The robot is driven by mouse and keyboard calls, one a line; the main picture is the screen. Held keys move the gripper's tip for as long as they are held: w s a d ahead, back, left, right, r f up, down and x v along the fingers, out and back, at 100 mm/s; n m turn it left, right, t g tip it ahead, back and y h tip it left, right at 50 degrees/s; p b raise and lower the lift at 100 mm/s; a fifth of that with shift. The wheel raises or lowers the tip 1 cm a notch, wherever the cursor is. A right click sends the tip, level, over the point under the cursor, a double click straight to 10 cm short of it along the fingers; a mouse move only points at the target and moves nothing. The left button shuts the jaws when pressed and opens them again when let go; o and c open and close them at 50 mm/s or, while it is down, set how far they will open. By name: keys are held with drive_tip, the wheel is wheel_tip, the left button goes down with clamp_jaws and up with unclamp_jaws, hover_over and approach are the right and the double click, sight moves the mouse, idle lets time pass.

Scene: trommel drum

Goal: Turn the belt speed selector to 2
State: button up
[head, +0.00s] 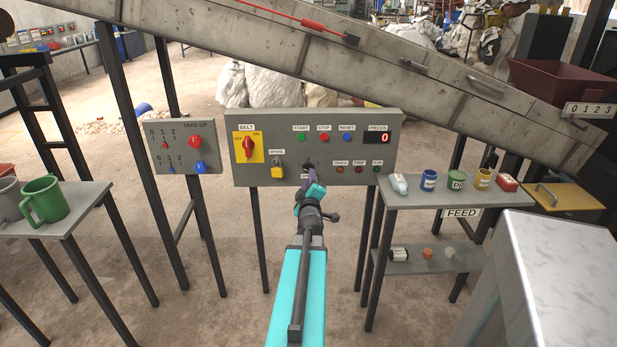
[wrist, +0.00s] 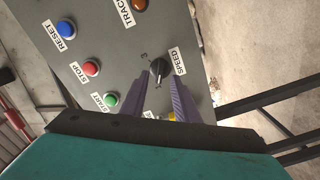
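The belt speed selector (wrist: 157,70) is a small black knob beside the SPEED label, with a few position numbers around it. I cannot tell surely which number it points at. In the head view the selector (head: 308,166) is mostly hidden behind my gripper (head: 314,190), low on the grey control panel (head: 345,120). In the wrist view my gripper (wrist: 164,83) has its two purple fingers apart, with nothing held. The knob shows just beyond the fingertips, about between them. I cannot tell whether they touch it.
The TAKE-UP panel (head: 184,160) stands left. A shelf with jars (head: 400,204) stands close on the right.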

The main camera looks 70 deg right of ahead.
drive_tip(key=shift+x, duration=1.65)
clamp_jaws()
